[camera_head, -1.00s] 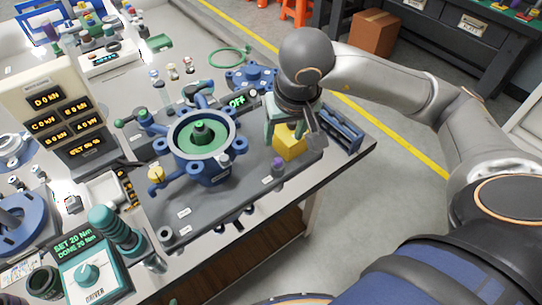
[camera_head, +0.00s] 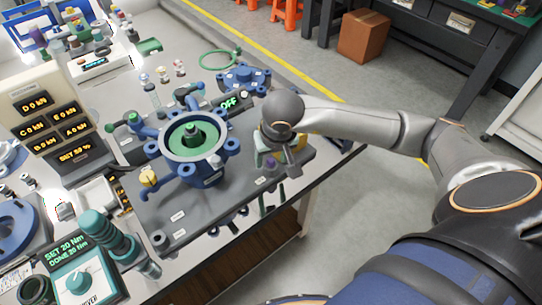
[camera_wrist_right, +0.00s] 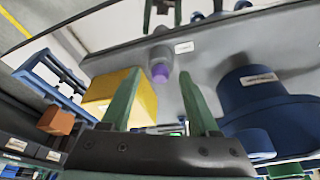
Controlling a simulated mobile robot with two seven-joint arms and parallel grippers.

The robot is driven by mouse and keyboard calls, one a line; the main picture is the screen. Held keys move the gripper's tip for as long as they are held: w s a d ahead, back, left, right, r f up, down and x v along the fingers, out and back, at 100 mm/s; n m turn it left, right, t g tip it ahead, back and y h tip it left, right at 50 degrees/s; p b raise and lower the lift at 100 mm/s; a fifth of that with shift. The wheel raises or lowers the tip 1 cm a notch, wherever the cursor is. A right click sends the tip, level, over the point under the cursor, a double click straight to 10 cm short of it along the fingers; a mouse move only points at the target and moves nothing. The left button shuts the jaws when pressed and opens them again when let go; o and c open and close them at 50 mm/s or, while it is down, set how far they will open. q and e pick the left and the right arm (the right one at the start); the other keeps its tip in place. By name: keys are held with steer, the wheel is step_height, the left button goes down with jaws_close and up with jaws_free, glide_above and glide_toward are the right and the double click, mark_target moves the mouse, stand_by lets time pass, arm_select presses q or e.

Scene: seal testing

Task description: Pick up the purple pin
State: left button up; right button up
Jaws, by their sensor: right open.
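The purple pin (camera_head: 270,162) stands in a grey holder near the front right edge of the dark fixture plate (camera_head: 215,210). In the right wrist view its purple tip (camera_wrist_right: 160,72) shows between and beyond my fingers. My right gripper (camera_head: 278,158) is above and close to the pin, pointing down. In the right wrist view my gripper (camera_wrist_right: 158,82) has its two green fingers spread, with nothing held. Whether the fingers flank the pin or are still short of it I cannot tell. My left gripper is not in view.
A tall display (camera_head: 45,120) and a driver unit (camera_head: 75,275) are further left.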

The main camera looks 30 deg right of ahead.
jaws_close()
stand_by(0.5)
